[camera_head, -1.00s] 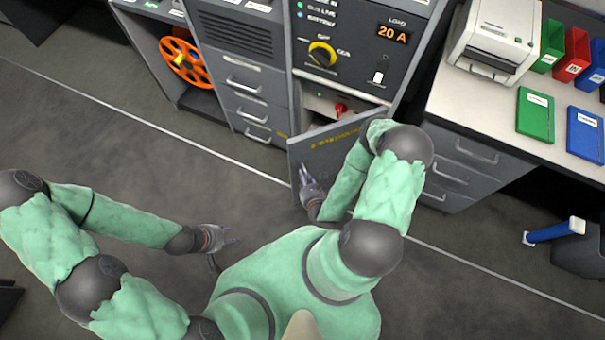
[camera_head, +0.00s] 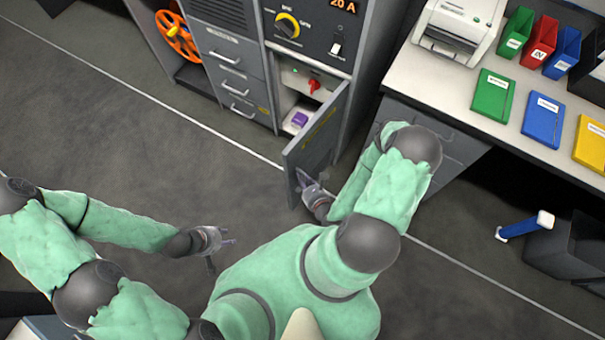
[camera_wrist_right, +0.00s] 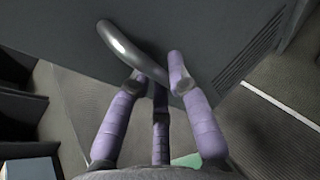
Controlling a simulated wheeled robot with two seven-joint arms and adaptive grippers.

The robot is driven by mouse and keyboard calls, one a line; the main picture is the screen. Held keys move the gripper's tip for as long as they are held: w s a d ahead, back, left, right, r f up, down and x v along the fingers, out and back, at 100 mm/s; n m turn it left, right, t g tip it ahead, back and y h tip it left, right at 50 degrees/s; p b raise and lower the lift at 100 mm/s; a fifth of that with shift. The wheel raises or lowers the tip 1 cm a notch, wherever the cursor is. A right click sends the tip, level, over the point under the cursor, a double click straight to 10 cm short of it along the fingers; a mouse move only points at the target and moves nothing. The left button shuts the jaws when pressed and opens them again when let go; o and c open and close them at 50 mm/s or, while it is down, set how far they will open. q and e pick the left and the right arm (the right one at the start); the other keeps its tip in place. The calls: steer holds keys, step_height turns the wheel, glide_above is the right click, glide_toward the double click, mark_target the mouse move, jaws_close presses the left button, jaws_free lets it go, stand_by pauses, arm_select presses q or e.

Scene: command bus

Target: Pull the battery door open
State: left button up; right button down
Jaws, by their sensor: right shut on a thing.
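The battery door (camera_head: 315,140) is a grey panel that stands well open, swung out from the cabinet toward me, hinged on its right side. In the right wrist view its grey face (camera_wrist_right: 190,25) fills the top, with a curved metal handle (camera_wrist_right: 130,50). My right gripper (camera_head: 306,184) is at the door's free edge, its purple fingers (camera_wrist_right: 158,78) closed around the lower end of the handle. Inside the opened compartment a purple item (camera_head: 299,119) and a red knob (camera_head: 313,85) show. My left gripper (camera_head: 225,240) is over the floor, away from the door, fingers apart and empty.
Grey drawers (camera_head: 240,85) and an orange reel (camera_head: 177,37) are to the left. A desk (camera_head: 440,90) with folders and a printer stands right. The floor (camera_head: 120,150) at left is clear.

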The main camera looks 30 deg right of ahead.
arm_select(q)
steer(key=shift+s+d, duration=0.1)
steer(key=shift+s, duration=0.25)
arm_select(e)
steer(key=shift+s+d, duration=0.15)
steer(key=shift+s, duration=0.25)
steer(key=c, duration=1.2)
jaws_free()
steer(key=shift+o, duration=0.2)
steer(key=d+v, duration=0.1)
steer(key=v, duration=1)
steer(key=shift+s+a+r, duration=0.2)
steer(key=shift+s+a, duration=0.2)
steer(key=shift+a, duration=0.1)
